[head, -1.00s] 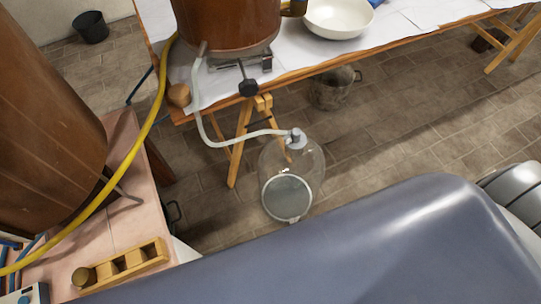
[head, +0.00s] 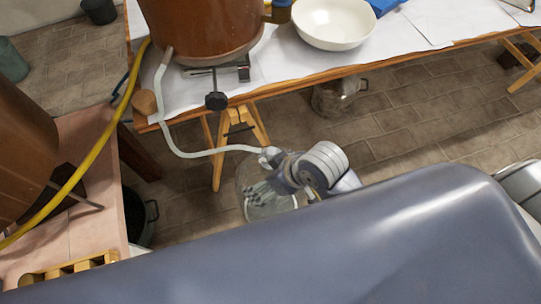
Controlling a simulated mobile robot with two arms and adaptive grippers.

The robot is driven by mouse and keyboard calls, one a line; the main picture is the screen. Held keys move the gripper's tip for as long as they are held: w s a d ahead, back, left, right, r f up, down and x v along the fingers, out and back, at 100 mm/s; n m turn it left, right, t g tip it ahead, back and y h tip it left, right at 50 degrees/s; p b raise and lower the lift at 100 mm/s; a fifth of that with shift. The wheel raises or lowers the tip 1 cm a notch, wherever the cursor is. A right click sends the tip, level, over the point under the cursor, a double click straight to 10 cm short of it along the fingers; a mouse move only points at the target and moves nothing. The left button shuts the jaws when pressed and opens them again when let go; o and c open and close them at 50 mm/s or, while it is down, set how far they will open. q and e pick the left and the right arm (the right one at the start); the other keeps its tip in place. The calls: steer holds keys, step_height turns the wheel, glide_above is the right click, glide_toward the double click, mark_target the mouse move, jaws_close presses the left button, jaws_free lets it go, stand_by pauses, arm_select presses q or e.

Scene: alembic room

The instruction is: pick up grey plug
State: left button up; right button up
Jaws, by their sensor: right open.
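The grey plug (head: 269,153) sits at the top of a large clear glass jug (head: 243,184) on the floor, where a pale hose (head: 195,153) ends. The plug is partly hidden by my right gripper (head: 264,192). That gripper comes in from the right, in front of the jug, with its fingers pointing down and to the left. It is open and I see nothing held in it. In the picture it overlaps the plug and jug; I cannot tell whether it touches either. My left gripper is not in view.
A white-covered table (head: 290,72) holds a copper vessel (head: 200,25) and a white bowl (head: 334,22). Its wooden trestle (head: 219,160) stands behind the jug. A yellow hose (head: 97,145) runs down the left over a pinkish bench (head: 85,225).

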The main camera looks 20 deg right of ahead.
steer(key=w+a+r+n+g+y, duration=0.15)
steer(key=a+n, duration=0.35)
steer(key=a, duration=0.5)
steer(key=n+g+h, duration=0.3)
steer(key=n+h, duration=0.2)
glide_toward(271, 152)
steer(key=f, duration=0.5)
steer(key=shift+s+a+f, duration=0.2)
steer(key=shift+s, duration=0.05)
step_height(271, 152, down, 5)
steer(key=shift+r, duration=0.15)
steer(key=shift+w+d+f+b, duration=0.1)
steer(key=shift+w+f+b, duration=0.1)
steer(key=shift+f, duration=1.2)
steer(key=shift+w+d+f+b, duration=0.1)
steer(key=shift+w+f+b, duration=0.05)
steer(key=shift+f, duration=1.3)
steer(key=c, duration=1.2)
